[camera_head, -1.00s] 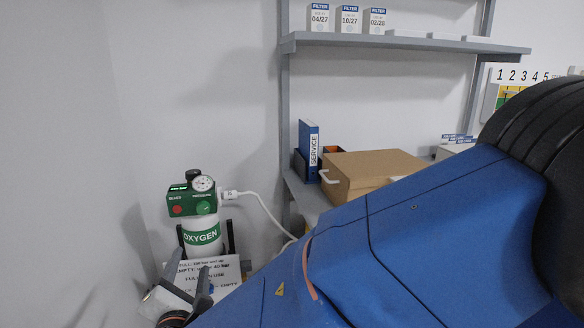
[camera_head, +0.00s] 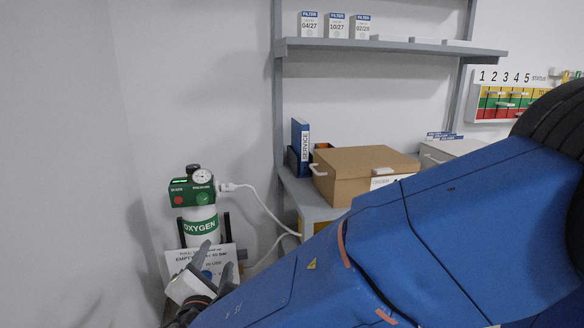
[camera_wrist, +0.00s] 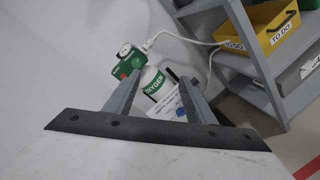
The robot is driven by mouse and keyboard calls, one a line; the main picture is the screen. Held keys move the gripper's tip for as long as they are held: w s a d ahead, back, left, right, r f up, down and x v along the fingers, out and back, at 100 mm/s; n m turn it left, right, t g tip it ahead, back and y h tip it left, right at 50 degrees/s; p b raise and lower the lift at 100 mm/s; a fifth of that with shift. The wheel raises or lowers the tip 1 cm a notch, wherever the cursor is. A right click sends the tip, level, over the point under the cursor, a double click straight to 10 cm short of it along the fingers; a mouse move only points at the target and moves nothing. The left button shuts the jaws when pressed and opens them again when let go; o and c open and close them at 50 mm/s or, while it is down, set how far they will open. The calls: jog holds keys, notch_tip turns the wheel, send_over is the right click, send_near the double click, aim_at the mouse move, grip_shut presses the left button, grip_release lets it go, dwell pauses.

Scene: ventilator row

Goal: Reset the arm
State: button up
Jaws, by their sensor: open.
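My gripper (camera_head: 212,262) is at the lower left in the head view, in front of the sign below the oxygen cylinder. Its two grey fingers stand apart with nothing between them. In the wrist view, my gripper (camera_wrist: 160,98) is open, its fingers on either side of the sign and the cylinder farther off. The oxygen cylinder (camera_head: 201,228) is white and green, upright, with a green valve block and a round gauge on top. It also shows in the wrist view (camera_wrist: 152,80). My blue arm covers the lower right of the head view.
A white sign (camera_head: 180,262) stands before the cylinder. A white hose (camera_head: 262,207) runs right to the shelving. A cardboard box (camera_head: 362,172) and blue binder (camera_head: 300,145) sit on a shelf. Filter boxes (camera_head: 336,24) stand above. A yellow bin (camera_wrist: 262,35) sits on the shelving.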

jog(key=w+d+f+m+g+h, duration=0.1)
jog(key=d+m+g+h, duration=0.4)
jog(key=d, duration=1.2)
jog(key=w+d+f+m+g+h, duration=0.1)
jog(key=w+d+m+g+h, duration=0.15)
jog(key=d+m, duration=0.95)
jog(key=s+d+f+g, duration=0.15)
jog(key=s+d, duration=0.25)
jog(key=d, duration=0.4)
jog(key=s+d+f+g, duration=0.1)
jog(key=s+d+g, duration=0.25)
jog(key=d, duration=0.35)
jog(key=s+d+f+m+y, duration=0.1)
jog(key=s+d+m+y, duration=0.1)
jog(key=s+m+y, duration=0.4)
jog(key=s+m, duration=0.3)
jog(key=s, duration=0.2)
jog(key=shift+s+m, duration=0.2)
jog(key=shift+m, duration=0.1)
jog(key=shift+f+t, duration=0.1)
jog(key=shift+t, duration=0.15)
